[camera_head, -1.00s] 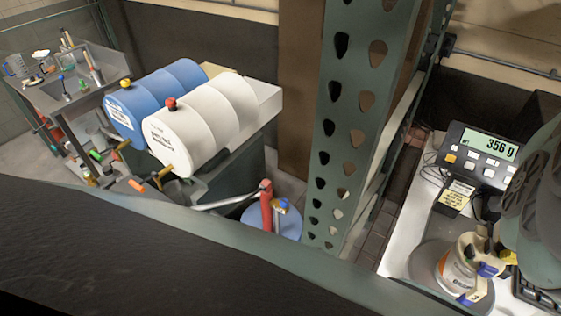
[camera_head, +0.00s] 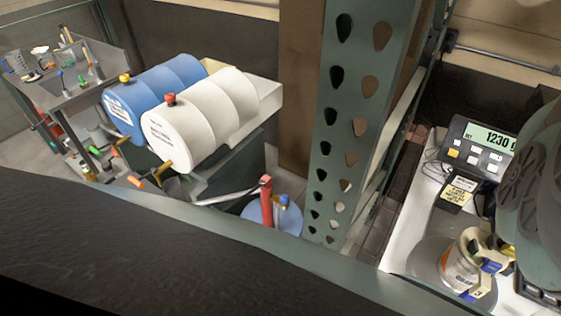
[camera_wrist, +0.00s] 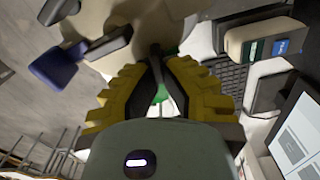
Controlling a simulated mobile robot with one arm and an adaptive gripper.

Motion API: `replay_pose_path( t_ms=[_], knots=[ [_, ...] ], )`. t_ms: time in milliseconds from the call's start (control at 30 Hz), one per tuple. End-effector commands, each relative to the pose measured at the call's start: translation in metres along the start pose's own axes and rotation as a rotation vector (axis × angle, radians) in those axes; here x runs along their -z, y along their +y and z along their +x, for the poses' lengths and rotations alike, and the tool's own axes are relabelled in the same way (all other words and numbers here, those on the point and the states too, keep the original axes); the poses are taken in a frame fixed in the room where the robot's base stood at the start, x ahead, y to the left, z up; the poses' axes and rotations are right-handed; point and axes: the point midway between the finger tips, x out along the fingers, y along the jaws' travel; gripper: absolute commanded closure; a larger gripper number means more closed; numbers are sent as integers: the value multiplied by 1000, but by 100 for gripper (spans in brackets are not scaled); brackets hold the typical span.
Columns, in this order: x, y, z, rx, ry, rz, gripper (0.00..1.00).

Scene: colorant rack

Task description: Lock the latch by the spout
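A small round container (camera_head: 455,268) with a cream top stands on the scale at the lower right of the head view. Blue-tipped latch parts (camera_head: 492,266) show on its right side. In the wrist view a dark lever with a blue tip (camera_wrist: 55,68) sticks out left of the cream top (camera_wrist: 105,30). My gripper (camera_wrist: 155,58) has yellow ridged fingers that come together at their dark tips, over the cream top and right of this lever. I cannot see anything held between them. The tips overlap the container's top; exact contact is hidden. The spout is not clear.
The scale display (camera_head: 485,150) reads about 1230 g. A green perforated post (camera_head: 350,130) stands left of the scale bench. A white drum (camera_head: 200,120) and a blue drum (camera_head: 150,95) lie on a rack farther left.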

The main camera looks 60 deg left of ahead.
Motion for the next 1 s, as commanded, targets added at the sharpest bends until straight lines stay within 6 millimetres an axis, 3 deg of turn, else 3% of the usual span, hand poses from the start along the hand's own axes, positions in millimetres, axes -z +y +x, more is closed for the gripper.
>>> replay_pose_path(
  t_ms=[500, 1000],
  knots=[
    [-4, 4, 1, 1, 1, 394, 100],
    [-4, 6, 0, 1, 0, 530, 100]
  ],
)
